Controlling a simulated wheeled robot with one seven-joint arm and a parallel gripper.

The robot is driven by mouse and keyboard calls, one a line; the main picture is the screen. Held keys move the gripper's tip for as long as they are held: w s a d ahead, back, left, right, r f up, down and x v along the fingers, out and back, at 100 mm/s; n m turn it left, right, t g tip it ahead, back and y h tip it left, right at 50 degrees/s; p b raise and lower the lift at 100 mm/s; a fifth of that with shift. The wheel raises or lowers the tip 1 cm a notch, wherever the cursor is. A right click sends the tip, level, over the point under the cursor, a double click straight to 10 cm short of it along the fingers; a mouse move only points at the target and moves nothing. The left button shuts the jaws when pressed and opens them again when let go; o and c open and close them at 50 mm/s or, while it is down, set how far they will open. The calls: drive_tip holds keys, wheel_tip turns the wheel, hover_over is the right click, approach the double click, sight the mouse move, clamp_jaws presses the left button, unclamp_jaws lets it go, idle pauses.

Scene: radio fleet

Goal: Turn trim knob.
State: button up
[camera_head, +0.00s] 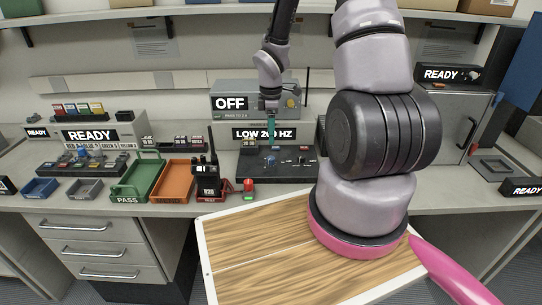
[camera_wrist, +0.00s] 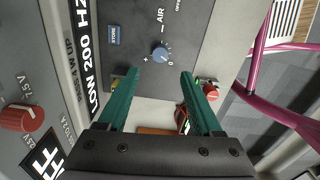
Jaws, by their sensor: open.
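A small blue knob (camera_wrist: 159,55) with "+" and "0" marks around it sits on a dark grey panel (camera_wrist: 190,30). It looks like the trim knob, though its name is not readable. In the head view the knob (camera_head: 270,160) is small on the dark console (camera_head: 240,170) under the "LOW 200 HZ" sign (camera_head: 252,134). My gripper (camera_wrist: 161,73) has two green fingers spread apart with nothing between them. The knob lies just beyond the fingertips, between their lines. In the head view my gripper (camera_head: 271,143) hangs above the console, pointing down.
A red knob (camera_wrist: 22,118) marked near "7.5V" is at the wrist view's left. A blue "STORE" button (camera_wrist: 114,35) is near the knob. A handheld radio (camera_head: 208,180), an orange tray (camera_head: 173,182) and a green "PASS" tray (camera_head: 138,180) stand left of the console.

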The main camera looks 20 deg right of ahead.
sight(271, 158)
wheel_tip(271, 158, down, 10)
drive_tip(key=shift+r, duration=0.15)
idle(0.3)
clamp_jaws()
